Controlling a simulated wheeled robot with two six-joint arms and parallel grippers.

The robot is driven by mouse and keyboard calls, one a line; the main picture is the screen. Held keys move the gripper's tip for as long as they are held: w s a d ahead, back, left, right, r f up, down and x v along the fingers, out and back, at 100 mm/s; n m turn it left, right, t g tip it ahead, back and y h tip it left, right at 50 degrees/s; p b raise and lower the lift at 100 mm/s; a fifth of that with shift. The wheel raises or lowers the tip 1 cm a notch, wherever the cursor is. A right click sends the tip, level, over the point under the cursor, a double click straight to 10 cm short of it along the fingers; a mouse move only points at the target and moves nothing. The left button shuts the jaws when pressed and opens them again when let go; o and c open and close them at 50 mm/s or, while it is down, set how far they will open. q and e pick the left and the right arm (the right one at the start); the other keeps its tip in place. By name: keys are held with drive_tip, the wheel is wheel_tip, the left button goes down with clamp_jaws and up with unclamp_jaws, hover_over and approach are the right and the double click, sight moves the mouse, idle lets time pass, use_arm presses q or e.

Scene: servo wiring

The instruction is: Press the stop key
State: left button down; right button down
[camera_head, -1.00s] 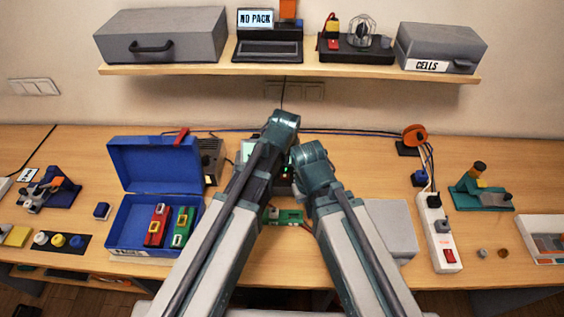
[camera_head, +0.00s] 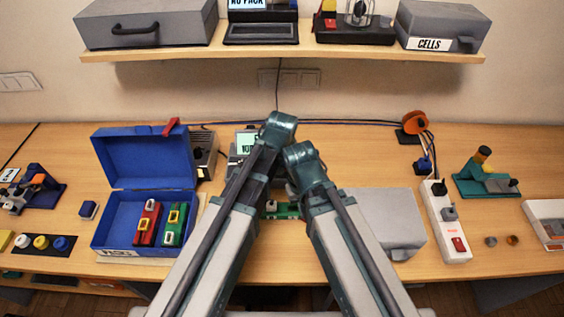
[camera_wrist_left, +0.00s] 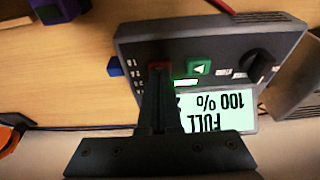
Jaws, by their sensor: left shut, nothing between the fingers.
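The grey charger (camera_wrist_left: 215,35) lies below my left gripper in the left wrist view. Its lit screen (camera_wrist_left: 217,111) reads FULL and 100 %, upside down in this view. A red key (camera_wrist_left: 160,65) shows at the tips of my left gripper (camera_wrist_left: 158,78), which is shut and empty. The fingers partly cover the red key; I cannot tell whether they touch it. A green key (camera_wrist_left: 199,67) with a triangle sits beside it. In the head view the charger's screen (camera_head: 246,142) shows behind my arms, which hide much of the charger. My right gripper is hidden.
A black knob (camera_wrist_left: 258,66) is on the charger's panel. An open blue case (camera_head: 145,190) stands left of the arms, a green part (camera_head: 283,210) between them, and a grey box (camera_head: 385,222) to the right. A white power strip (camera_head: 445,225) is further right.

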use_arm(q)
drive_tip(key=shift+f+b, duration=0.4)
drive_tip(key=shift+f, duration=0.25)
use_arm(e)
drive_tip(key=shift+f, duration=0.7)
use_arm(q)
drive_tip(key=shift+s, duration=0.3)
use_arm(e)
drive_tip(key=shift+s, duration=0.3)
drive_tip(key=shift+w, duration=0.1)
